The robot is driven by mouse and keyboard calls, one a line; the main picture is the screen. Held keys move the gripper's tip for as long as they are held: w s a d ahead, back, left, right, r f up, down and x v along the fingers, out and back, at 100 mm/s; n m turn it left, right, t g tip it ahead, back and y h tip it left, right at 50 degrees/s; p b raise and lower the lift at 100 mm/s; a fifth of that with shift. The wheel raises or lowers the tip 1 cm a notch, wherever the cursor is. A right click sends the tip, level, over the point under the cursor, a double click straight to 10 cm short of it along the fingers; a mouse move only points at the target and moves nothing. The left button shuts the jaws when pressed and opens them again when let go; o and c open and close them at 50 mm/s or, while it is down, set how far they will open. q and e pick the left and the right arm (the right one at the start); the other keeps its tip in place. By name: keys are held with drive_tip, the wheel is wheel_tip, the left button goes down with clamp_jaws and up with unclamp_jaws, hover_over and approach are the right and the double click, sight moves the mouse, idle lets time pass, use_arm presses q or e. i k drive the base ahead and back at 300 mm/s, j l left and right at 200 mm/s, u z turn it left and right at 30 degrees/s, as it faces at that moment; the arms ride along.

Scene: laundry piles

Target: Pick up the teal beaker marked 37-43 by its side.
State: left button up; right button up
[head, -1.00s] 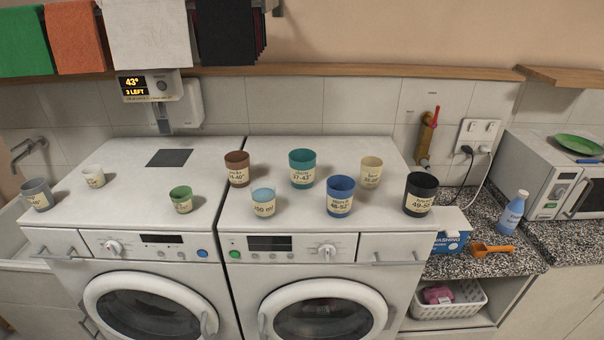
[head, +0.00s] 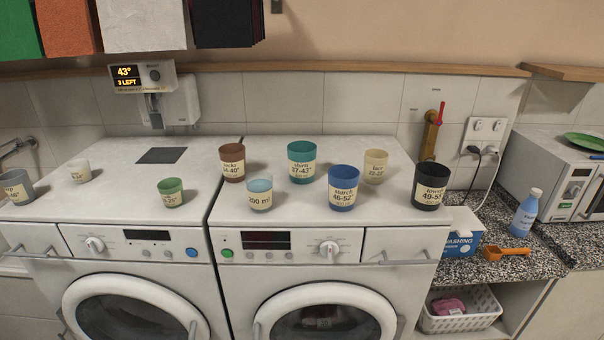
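The teal beaker (head: 301,151) stands upright on top of the right washing machine, towards its back. Its cream label reads 37-43 below a word that looks like "shirt". The blue beaker marked 46-52 (head: 342,176) stands in front of it and to the right. The light blue 200 ml beaker (head: 260,183) stands in front of it and to the left. The brown beaker (head: 232,171) is to its left and the cream beaker (head: 375,158) to its right. Neither of my grippers is in view.
A black beaker (head: 426,193) stands near the machine's right edge. Green (head: 170,182), white (head: 79,165) and grey (head: 17,178) beakers stand on the left machine. A display box (head: 142,78) reading 43° and 3 LEFT hangs at the wall. Cloths hang above.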

sight(301, 154)
drive_tip(key=i+l+u, duration=0.2)
drive_tip(key=l+u, duration=0.2)
drive_tip(key=i+l+u, duration=0.2)
drive_tip(key=l+u, duration=0.25)
drive_tip(key=j, duration=0.15)
